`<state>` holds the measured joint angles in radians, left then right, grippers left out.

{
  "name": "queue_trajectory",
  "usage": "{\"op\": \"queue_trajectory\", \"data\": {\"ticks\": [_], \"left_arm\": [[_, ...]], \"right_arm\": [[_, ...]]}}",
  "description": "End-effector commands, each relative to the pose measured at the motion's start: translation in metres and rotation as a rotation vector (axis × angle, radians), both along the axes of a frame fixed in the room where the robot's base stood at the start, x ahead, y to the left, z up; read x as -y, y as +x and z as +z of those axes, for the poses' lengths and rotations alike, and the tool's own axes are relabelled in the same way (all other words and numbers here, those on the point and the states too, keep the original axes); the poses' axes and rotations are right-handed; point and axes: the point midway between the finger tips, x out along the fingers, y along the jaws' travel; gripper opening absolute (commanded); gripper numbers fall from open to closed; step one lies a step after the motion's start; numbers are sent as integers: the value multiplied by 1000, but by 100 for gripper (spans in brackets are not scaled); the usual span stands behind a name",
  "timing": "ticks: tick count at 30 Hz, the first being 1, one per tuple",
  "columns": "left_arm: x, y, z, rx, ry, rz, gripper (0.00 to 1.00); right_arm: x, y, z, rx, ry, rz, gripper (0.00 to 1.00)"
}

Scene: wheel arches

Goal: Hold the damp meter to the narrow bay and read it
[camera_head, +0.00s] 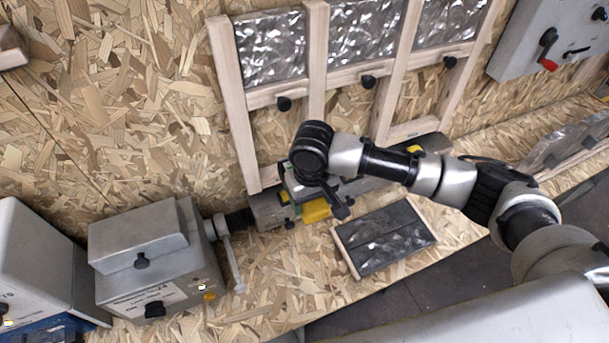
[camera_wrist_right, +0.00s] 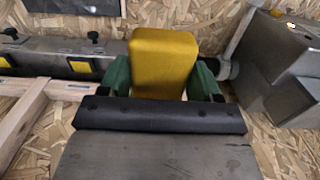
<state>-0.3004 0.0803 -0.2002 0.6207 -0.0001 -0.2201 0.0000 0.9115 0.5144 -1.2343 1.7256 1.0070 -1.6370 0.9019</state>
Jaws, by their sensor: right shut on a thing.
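My right gripper (camera_head: 317,203) is shut on a yellow block, the damp meter (camera_head: 316,210). In the right wrist view the meter (camera_wrist_right: 162,62) sits between the two green fingers (camera_wrist_right: 162,80). Its reading face does not show. The meter is low in front of the wooden frame, by the long grey duct (camera_head: 268,212). The frame's bays hold crinkled foil panels: a left bay (camera_head: 270,50), a middle bay (camera_head: 360,40) and a right bay (camera_head: 450,22). I cannot tell which is the narrow one. My left gripper is not in view.
Grey metal boxes (camera_head: 150,265) stand at the left, with a pipe and lever (camera_head: 232,260) beside them. A framed foil panel (camera_head: 388,238) lies on the chipboard floor right of the gripper. A grey cabinet with a red-tipped handle (camera_head: 548,64) is at upper right.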

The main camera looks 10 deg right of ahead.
Motion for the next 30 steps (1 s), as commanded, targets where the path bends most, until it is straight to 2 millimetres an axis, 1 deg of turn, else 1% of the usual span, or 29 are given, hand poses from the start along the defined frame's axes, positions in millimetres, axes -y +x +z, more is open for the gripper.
{"op": "queue_trajectory", "data": {"ticks": [2, 6, 30], "left_arm": [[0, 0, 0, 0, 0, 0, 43], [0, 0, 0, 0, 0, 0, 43], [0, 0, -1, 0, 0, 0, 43]], "right_arm": [[2, -9, -2, -1, 1, 0, 45], [3, -13, -2, 0, 1, -1, 45], [2, -13, -2, 0, 0, 0, 45]]}}
